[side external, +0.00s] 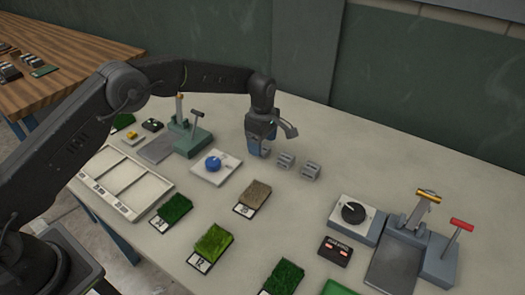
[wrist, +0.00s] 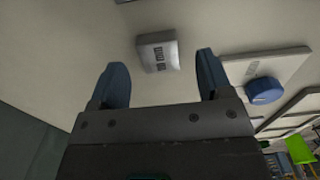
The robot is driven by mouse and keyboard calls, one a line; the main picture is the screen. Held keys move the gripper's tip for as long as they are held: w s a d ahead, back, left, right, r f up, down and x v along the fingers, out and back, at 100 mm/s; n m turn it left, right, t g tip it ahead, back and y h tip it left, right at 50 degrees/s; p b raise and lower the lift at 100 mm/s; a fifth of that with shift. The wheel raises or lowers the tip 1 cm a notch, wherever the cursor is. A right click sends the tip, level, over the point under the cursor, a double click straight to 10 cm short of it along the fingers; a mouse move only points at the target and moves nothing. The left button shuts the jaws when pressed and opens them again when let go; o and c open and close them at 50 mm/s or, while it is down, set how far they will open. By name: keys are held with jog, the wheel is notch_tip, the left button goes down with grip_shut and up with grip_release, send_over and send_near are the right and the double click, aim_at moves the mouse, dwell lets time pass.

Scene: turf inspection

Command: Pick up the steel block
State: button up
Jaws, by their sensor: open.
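Two small grey metal-looking blocks stand side by side on the table in the side external view, a nearer-to-gripper block (side external: 285,160) and a second block (side external: 310,171) to its right. I cannot tell by look which one is the steel block. My gripper (side external: 262,149) is just left of the first block, pointing down. In the wrist view a grey block (wrist: 158,53) with dark markings lies beyond the gap between my open blue fingers (wrist: 162,72), apart from them. Nothing is between the fingers.
A white plate with a blue knob (side external: 213,163) is left of my gripper; the knob also shows in the wrist view (wrist: 264,91). A brown turf sample (side external: 256,194) lies in front. A dial box (side external: 354,214) stands at right. The table behind the blocks is clear.

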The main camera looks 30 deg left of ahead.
notch_tip(320, 180, down, 2)
jog(key=shift+f, duration=0.15)
jog(key=shift+c, duration=0.3)
jog(key=c, duration=1.1)
